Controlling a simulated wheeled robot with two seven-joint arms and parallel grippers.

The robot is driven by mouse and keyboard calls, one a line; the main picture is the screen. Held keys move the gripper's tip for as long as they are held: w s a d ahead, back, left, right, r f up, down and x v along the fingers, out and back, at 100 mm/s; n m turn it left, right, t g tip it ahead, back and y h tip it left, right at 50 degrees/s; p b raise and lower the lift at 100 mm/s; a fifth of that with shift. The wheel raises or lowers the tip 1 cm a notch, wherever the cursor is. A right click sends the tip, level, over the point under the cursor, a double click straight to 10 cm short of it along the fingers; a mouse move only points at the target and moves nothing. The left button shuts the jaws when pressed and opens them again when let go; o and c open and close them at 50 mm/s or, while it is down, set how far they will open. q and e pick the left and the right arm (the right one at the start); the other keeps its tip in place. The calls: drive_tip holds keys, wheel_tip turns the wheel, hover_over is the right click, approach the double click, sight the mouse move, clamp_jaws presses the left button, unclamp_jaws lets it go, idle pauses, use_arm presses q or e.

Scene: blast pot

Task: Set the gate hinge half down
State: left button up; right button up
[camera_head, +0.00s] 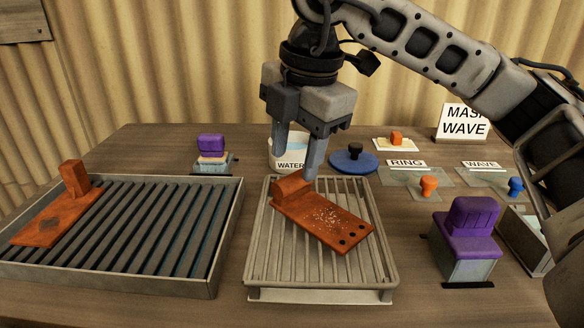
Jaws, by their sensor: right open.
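A rust-brown gate hinge half (325,219) lies flat on the slatted rack (382,268) at the centre, set diagonally. It has a raised block at its upper left end, dark holes at its lower right end and pale specks on its plate. My right gripper (296,160) is open just above the raised block, fingers pointing down, with nothing between the fingertips. I cannot tell whether a fingertip touches the block. A similar rust-brown piece (55,218) with an upright block lies on the larger slatted tray (213,255) at the left. My left gripper does not show.
A WATER pot (287,160) stands behind the rack, partly hidden by the gripper. A blue lid (353,161) lies beside it. Purple-topped blocks stand at the back left (211,145) and right (470,232). Orange (429,186) and blue (516,187) pegs sit near the RING and WAVE labels.

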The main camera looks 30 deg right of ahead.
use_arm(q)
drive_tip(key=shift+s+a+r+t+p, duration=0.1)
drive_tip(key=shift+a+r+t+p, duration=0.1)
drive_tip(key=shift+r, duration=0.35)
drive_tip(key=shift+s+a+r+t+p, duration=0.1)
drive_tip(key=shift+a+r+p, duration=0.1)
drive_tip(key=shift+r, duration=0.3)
use_arm(e)
wheel_tip(320, 180, up, 7)
drive_tip(key=s, duration=0.1)
drive_tip(key=shift+s+d+r, duration=0.15)
drive_tip(key=shift+s+r, duration=0.05)
